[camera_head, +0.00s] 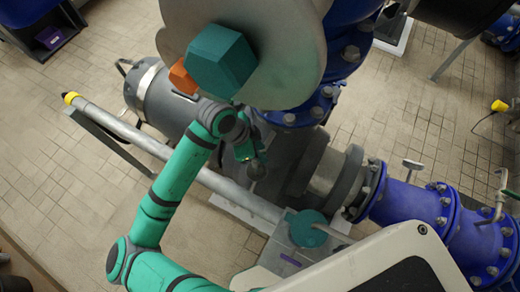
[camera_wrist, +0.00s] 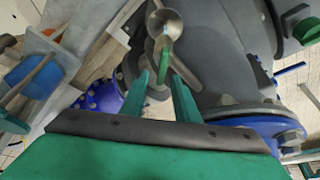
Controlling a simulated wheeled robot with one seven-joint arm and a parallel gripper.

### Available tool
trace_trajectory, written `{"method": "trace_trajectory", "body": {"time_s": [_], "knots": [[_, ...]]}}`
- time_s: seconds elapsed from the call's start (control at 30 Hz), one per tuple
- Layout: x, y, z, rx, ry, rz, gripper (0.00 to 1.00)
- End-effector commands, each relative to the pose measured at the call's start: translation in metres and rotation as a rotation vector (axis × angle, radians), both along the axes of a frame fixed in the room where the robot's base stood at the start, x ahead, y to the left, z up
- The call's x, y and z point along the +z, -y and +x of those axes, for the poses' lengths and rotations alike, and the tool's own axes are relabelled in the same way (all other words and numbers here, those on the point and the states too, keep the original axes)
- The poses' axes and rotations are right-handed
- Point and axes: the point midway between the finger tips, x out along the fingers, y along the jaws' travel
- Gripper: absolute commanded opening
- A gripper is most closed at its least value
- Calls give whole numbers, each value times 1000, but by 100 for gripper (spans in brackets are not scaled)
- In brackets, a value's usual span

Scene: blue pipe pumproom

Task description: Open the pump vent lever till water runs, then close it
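A short green lever (camera_wrist: 164,52), apparently the vent lever, stands near a round steel cup or ball (camera_wrist: 165,22) on the grey pump (camera_wrist: 218,45). The pump body shows in the head view (camera_head: 290,158). My gripper (camera_wrist: 161,77) is open, its two teal fingers apart, with the lever showing between and just beyond the tips. I cannot tell whether either finger touches it. In the head view my gripper (camera_head: 252,160) is over the pump, small and partly hidden by its own wrist. I see no running water.
A grey rail (camera_head: 150,146) with a yellow end runs beside the pump. Blue pipes (camera_head: 415,205) lie to the right, with a small valve handle (camera_head: 413,164). A teal disc (camera_head: 307,228) sits on the baseplate. Tiled floor (camera_head: 50,150) is clear at left.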

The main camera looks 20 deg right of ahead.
Motion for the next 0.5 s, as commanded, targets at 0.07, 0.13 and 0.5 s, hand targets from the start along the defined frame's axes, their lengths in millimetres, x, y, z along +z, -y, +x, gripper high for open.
{"method": "trace_trajectory", "body": {"time_s": [0.07, 0.13, 0.5], "knots": [[-1, 0, 0, 1, 0, 0, 28], [-1, -1, 0, 1, 0, 0, 28], [0, -1, 0, 1, 0, 0, 0]]}}
